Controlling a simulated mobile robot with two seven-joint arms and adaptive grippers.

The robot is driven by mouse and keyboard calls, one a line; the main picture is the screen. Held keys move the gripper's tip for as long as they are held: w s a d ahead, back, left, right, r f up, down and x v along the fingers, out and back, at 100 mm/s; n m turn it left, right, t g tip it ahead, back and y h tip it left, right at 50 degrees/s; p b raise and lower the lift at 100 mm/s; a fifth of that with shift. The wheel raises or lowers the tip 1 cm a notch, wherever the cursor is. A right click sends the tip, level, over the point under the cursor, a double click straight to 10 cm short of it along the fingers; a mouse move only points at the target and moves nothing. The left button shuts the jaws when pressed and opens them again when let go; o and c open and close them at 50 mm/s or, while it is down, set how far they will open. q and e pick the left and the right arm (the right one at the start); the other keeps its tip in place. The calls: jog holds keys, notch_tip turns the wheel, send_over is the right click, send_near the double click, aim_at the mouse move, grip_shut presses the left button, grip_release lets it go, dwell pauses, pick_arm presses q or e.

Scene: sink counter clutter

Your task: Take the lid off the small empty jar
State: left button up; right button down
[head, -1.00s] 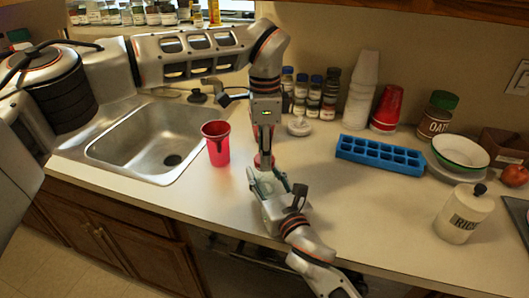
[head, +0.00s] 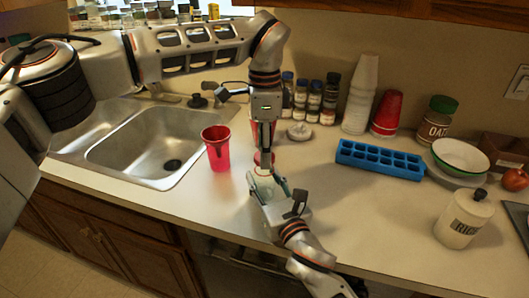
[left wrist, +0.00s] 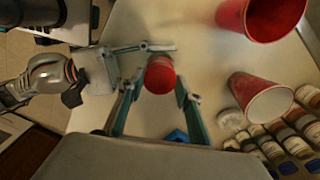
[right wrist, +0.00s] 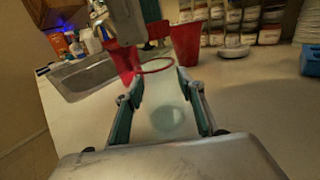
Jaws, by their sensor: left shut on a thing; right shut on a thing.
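The small clear jar (right wrist: 168,118) stands upright between the fingers of my right gripper (right wrist: 160,90), which is shut on it; it looks empty. The jar has a red-edged rim, a thin ring in the right wrist view. My left gripper (head: 264,150) reaches down from above and is shut on the red lid (left wrist: 160,76). In the right wrist view the left fingertips and the dark red lid (right wrist: 156,30) appear above the ring, seemingly apart from it. In the head view the fingers partly hide jar and lid.
A red cup (head: 217,150) stands left of the jar near the sink (head: 150,140); another red cup is partly hidden behind my left gripper. Spice bottles (head: 314,100) and a small white item (head: 299,131) stand behind. A blue ice tray (head: 380,159) lies right.

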pick_arm(q)
jog(key=shift+r, duration=2)
pick_arm(e)
jog(key=c, duration=1.2)
grip_release()
